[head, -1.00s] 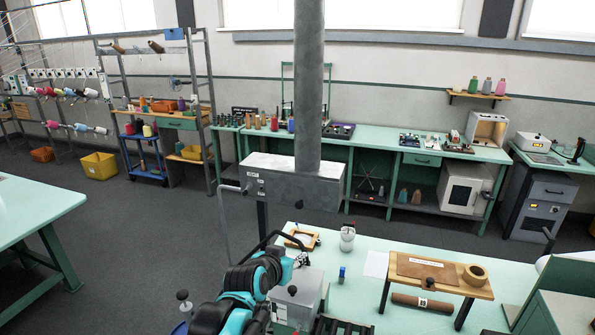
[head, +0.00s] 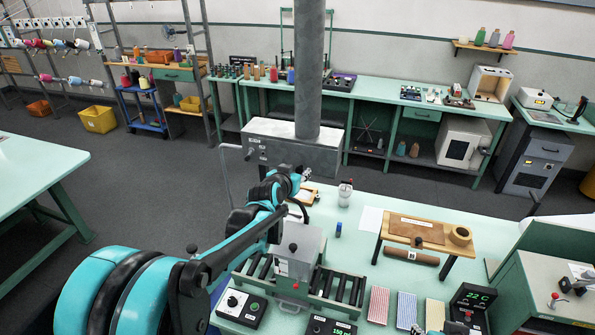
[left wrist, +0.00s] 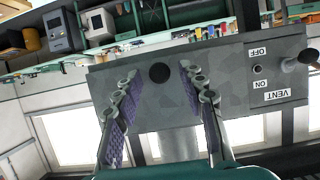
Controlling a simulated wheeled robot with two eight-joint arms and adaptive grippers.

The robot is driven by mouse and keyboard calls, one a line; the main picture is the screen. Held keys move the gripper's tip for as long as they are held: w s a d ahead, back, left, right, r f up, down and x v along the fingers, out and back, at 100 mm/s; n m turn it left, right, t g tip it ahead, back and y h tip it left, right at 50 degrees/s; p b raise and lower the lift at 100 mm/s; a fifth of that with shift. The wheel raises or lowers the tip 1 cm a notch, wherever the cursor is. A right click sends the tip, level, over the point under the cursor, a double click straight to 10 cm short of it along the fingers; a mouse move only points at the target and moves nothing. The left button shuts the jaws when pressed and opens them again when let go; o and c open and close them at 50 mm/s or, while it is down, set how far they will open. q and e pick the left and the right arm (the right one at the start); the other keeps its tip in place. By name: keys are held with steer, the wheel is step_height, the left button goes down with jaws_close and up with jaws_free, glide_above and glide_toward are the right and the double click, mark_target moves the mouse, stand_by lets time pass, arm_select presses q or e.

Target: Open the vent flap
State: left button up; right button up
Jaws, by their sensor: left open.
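The grey vent box (head: 292,146) hangs on a thick grey column above the bench. In the left wrist view, which is upside down, the box (left wrist: 130,95) carries an upside-down VENT, ON, OFF label (left wrist: 272,75) and a lever with a dark knob (left wrist: 308,56). A round black knob (left wrist: 160,73) sits on its plain face. I cannot make out the flap's edges. My left gripper (head: 306,172) is in front of the box's lower right part; its open, empty fingers (left wrist: 155,82) point at the face, with the round knob between and beyond their tips.
A handle sticks out at the vent box's left.

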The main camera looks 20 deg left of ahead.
arm_select(q)
steer(key=shift+w+f, duration=0.1)
steer(key=shift+w, duration=0.15)
jaws_close()
steer(key=shift+s, duration=0.1)
